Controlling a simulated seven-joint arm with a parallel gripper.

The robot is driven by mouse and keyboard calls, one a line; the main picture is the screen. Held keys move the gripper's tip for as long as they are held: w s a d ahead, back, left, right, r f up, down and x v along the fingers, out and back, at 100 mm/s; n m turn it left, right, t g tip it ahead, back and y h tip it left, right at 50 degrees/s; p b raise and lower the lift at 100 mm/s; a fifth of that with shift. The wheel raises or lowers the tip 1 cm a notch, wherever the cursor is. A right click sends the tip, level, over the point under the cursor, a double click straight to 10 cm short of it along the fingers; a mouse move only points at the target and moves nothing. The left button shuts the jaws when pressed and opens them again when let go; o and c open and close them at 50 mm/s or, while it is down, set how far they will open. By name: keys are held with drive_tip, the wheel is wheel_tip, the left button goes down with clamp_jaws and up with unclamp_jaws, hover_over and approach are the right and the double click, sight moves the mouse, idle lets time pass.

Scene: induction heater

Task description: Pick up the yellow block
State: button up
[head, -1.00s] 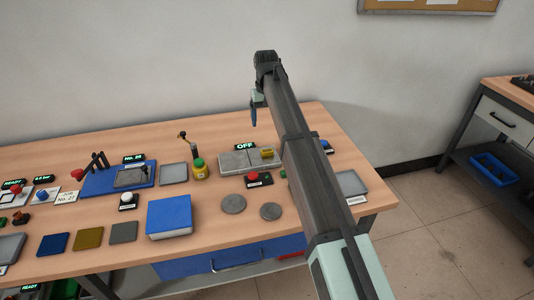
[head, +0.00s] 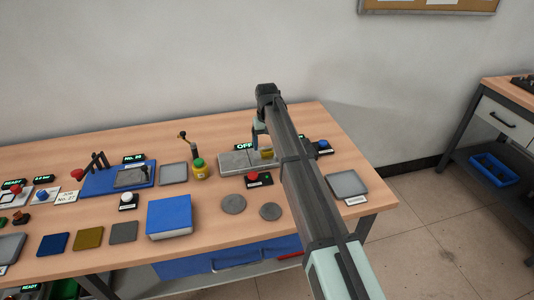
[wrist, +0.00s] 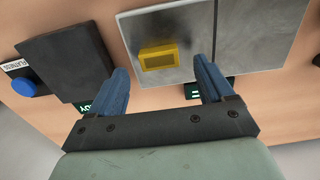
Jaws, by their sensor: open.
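The yellow block (head: 266,153) sits on the right part of a grey metal plate (head: 234,163) on the workbench. In the wrist view the block (wrist: 158,57) lies near the plate's lower edge, ahead of the gap between my fingers. My gripper (wrist: 162,72) is open and empty, with one blue finger to each side of the block in the picture. In the head view my gripper (head: 258,138) points down at the block, and my arm partly hides that area. I cannot tell the exact height of the fingertips above the plate.
A display reading OFF (head: 244,147) stands behind the plate. A dark box (wrist: 68,62) and blue button (wrist: 24,87) lie left in the wrist view.

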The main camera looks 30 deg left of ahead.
sight(267, 153)
wheel_tip(267, 153, down, 2)
drive_tip(key=shift+f, duration=0.25)
drive_tip(key=c, duration=1.4)
